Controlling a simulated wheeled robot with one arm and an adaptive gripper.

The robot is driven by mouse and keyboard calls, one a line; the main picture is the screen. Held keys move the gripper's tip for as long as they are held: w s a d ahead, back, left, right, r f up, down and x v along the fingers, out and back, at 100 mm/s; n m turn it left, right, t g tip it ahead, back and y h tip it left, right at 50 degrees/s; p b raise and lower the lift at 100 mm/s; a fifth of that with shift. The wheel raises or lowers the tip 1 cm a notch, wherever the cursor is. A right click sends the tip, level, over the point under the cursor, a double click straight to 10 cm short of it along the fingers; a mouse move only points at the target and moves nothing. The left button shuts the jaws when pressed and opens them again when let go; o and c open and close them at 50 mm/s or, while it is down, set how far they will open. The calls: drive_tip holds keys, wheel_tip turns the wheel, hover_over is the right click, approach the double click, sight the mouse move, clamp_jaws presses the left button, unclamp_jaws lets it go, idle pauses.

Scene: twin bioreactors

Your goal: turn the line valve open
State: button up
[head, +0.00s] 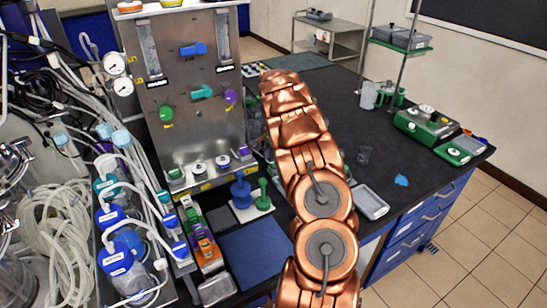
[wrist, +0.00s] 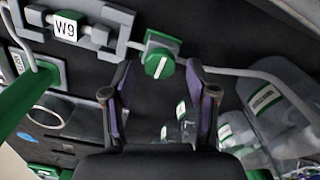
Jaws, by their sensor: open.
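In the wrist view, a round green valve knob (wrist: 159,66) with a white bar mark sits on a grey line. The bar stands nearly upright in the picture, across the line's run. My gripper (wrist: 159,72) is open and empty. Its two dark fingers frame the knob in the picture, one on each side. I see no contact, and cannot tell how far the knob lies from the fingertips. In the head view, my copper arm reaches toward the back of the black bench, and my gripper is hidden there.
A W9 tag (wrist: 66,29) and grey fittings are left of the knob. A grey tube (wrist: 255,74) and clear bottles (wrist: 270,103) are at right. In the head view, a metal valve panel (head: 190,95) stands left of my arm. A green device (head: 427,122) is at right.

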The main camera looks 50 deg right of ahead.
drive_tip(key=shift+f, duration=0.65)
drive_tip(key=shift+c, duration=0.3)
clamp_jaws()
